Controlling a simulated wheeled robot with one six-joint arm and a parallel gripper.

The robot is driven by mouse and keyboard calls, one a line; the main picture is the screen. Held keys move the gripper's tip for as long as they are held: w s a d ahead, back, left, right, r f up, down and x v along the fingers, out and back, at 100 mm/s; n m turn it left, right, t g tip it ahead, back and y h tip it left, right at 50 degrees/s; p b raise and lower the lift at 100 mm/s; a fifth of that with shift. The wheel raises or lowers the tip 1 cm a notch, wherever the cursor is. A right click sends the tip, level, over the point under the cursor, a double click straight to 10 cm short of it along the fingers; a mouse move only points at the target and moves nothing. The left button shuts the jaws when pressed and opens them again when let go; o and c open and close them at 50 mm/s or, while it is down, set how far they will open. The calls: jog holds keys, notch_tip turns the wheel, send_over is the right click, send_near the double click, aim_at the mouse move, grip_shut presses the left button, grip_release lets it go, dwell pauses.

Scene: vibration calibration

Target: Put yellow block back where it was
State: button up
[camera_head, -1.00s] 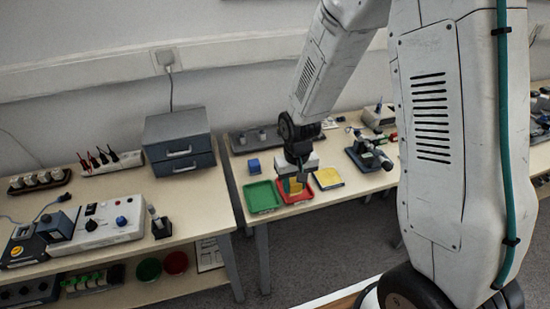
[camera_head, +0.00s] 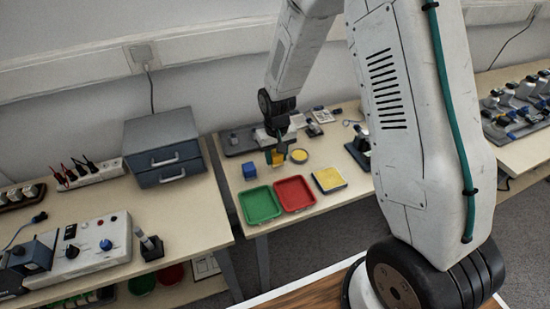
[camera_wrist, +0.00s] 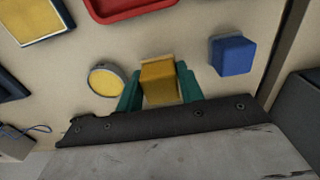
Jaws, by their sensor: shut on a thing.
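The yellow block (camera_wrist: 159,82) is between the two green fingers of my gripper (camera_wrist: 160,90) in the wrist view. In the head view the yellow block (camera_head: 278,158) shows under my gripper (camera_head: 276,154), behind the trays. My gripper is shut on it. A pale edge shows around the block in the wrist view; I cannot tell whether the block touches the table. A blue block (camera_wrist: 232,55) stands to one side, and it also shows in the head view (camera_head: 249,170). A round yellow-topped piece (camera_wrist: 106,81) lies on the other side.
A green tray (camera_head: 243,205), a red tray (camera_head: 278,194) and a yellow-filled tray (camera_head: 344,186) lie along the table's front. A grey drawer unit (camera_head: 196,128) stands to the left. A dark rack (camera_head: 226,145) stands behind the blocks.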

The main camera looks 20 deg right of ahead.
jog(key=shift+s+f, duration=0.1)
jog(key=shift+f, duration=1.1)
jog(key=shift+f, duration=0.15)
jog(key=o, duration=1)
jog(key=shift+o, duration=0.2)
